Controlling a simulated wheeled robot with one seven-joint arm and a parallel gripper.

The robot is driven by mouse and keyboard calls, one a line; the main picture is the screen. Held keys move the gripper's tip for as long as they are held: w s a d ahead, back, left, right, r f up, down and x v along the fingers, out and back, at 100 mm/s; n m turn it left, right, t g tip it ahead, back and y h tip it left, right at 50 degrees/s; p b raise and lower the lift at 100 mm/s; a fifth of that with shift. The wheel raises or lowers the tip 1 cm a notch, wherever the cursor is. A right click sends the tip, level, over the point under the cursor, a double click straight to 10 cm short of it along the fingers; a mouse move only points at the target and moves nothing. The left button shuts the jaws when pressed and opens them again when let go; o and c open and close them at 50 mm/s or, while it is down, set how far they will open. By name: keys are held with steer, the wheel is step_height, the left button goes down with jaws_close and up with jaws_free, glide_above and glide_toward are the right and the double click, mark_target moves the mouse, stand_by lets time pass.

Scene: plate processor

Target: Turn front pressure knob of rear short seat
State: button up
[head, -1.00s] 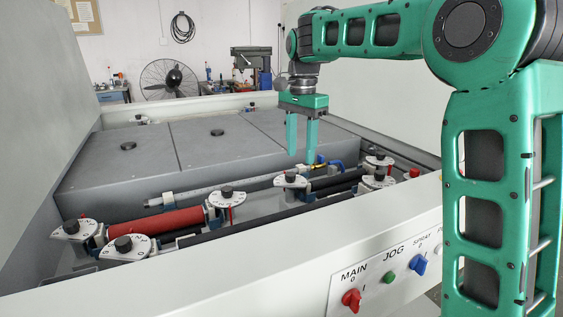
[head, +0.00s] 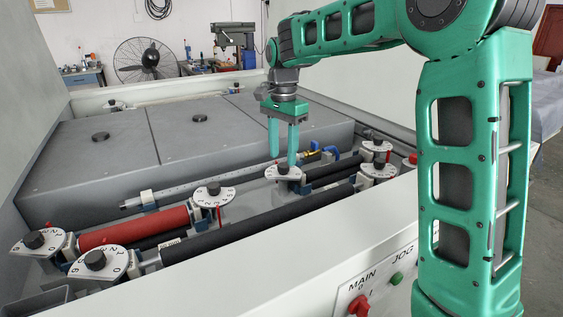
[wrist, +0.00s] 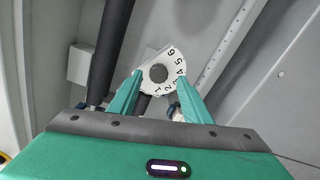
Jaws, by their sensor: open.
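A black pressure knob (head: 284,169) sits on a white numbered dial plate at the left end of the short dark roller (head: 333,169). My gripper (head: 283,161) is open, pointing down, with its green fingertips close over this knob. In the wrist view the round black knob (wrist: 158,73) lies between the two fingertips (wrist: 160,76), with dial numbers 1 to 6 curving along its right side. The fingers appear to be on either side of it; I cannot tell whether they touch it. From these views I cannot confirm that this is the rear short seat's front knob.
Other dial knobs stand at the red roller's ends (head: 213,188) and the long black roller (head: 262,222). Two more (head: 377,145) are at the right. Grey covers (head: 195,140) lie behind; the white front panel (head: 220,285) carries the MAIN switch (head: 358,305).

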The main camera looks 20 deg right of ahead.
mark_target(283, 164)
steer(key=shift+f, duration=1.6)
steer(key=c, duration=1)
steer(key=shift+c, duration=0.2)
steer(key=shift+n, duration=0.3)
